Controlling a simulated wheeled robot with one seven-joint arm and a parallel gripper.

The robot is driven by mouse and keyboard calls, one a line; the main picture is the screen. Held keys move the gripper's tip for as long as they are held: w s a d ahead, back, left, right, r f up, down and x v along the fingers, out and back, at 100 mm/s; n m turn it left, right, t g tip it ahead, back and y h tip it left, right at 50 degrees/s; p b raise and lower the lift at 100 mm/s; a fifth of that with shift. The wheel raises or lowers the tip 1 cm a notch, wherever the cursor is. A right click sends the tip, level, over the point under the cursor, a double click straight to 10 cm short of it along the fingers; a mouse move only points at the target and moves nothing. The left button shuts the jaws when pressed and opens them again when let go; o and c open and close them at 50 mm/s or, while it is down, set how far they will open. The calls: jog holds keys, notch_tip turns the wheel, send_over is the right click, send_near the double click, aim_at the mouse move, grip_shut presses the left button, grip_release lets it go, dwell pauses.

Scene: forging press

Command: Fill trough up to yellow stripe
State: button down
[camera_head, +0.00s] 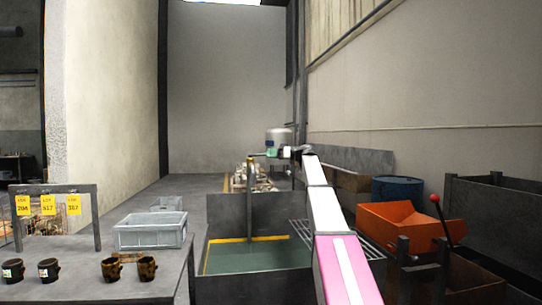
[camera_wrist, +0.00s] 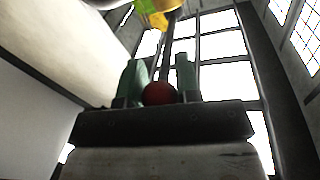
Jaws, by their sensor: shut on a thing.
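The dark steel trough (camera_head: 283,212) stands at centre in the head view. Green liquid (camera_head: 258,258) lies in it, and a yellow stripe (camera_head: 225,241) runs along its inner walls just above the surface. A brass pipe (camera_head: 250,185) rises upright at its back. My gripper (camera_head: 271,152) is above and behind the trough, near the pipe's top. In the wrist view my gripper (camera_wrist: 160,65) has its two green fingers around a thin dark lever (camera_wrist: 168,48) with a red ball knob (camera_wrist: 158,93). A yellow fitting (camera_wrist: 157,14) shows beyond. Any flow from the pipe cannot be made out.
A grey table (camera_head: 155,283) at left holds a grey crate (camera_head: 150,232), several dark cups and a frame with yellow number tags (camera_head: 47,205). An orange tipping bin (camera_head: 405,228), a blue drum (camera_head: 397,189) and another red-knobbed lever (camera_head: 436,199) stand at right.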

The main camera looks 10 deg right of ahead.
jog(key=shift+w, duration=0.1)
dwell(0.3)
jog(key=c, duration=0.8)
grip_release()
jog(key=d, duration=0.3)
jog(key=s+d, duration=0.1)
jog(key=d, duration=0.3)
jog(key=s+d, duration=0.1)
jog(key=d, duration=0.2)
jog(key=shift+d, duration=0.3)
